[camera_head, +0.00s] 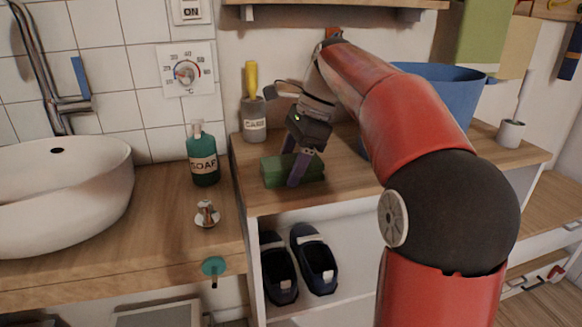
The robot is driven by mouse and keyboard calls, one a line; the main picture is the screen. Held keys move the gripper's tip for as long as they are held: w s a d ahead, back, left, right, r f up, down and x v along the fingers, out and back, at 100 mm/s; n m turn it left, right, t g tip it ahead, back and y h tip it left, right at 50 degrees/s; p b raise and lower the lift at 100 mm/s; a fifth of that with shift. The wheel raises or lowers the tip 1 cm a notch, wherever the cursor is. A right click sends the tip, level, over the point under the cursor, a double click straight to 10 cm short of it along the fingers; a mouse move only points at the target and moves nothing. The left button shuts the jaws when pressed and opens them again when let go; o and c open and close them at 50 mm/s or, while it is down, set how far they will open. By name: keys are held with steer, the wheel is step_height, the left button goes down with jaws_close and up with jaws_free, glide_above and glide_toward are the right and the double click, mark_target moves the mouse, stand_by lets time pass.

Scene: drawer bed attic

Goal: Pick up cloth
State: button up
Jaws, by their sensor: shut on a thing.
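The cloth (312,172) is a dark green, block-like bundle on the wooden shelf top, near its front left corner. My gripper (295,172) reaches down onto it from above, with one purple finger across its near side. The far finger is mostly hidden behind the cloth and the gripper body. The jaws are shut on the cloth, which appears to rest on or just above the wood; I cannot tell which.
A grey cup (254,122) with a yellow-handled tool stands behind the cloth. A green soap bottle (203,160) and a small metal fitting (207,214) are on the left counter by the white basin (70,190). A blue bucket (440,85) is behind my arm. Dark shoes (315,262) sit below.

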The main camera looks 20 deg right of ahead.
mark_target(291, 161)
step_height(291, 161, up, 10)
steer(key=shift+r+p, duration=0.15)
steer(key=shift+p, duration=0.55)
steer(key=o, duration=0.5)
steer(key=shift+c, duration=0.9)
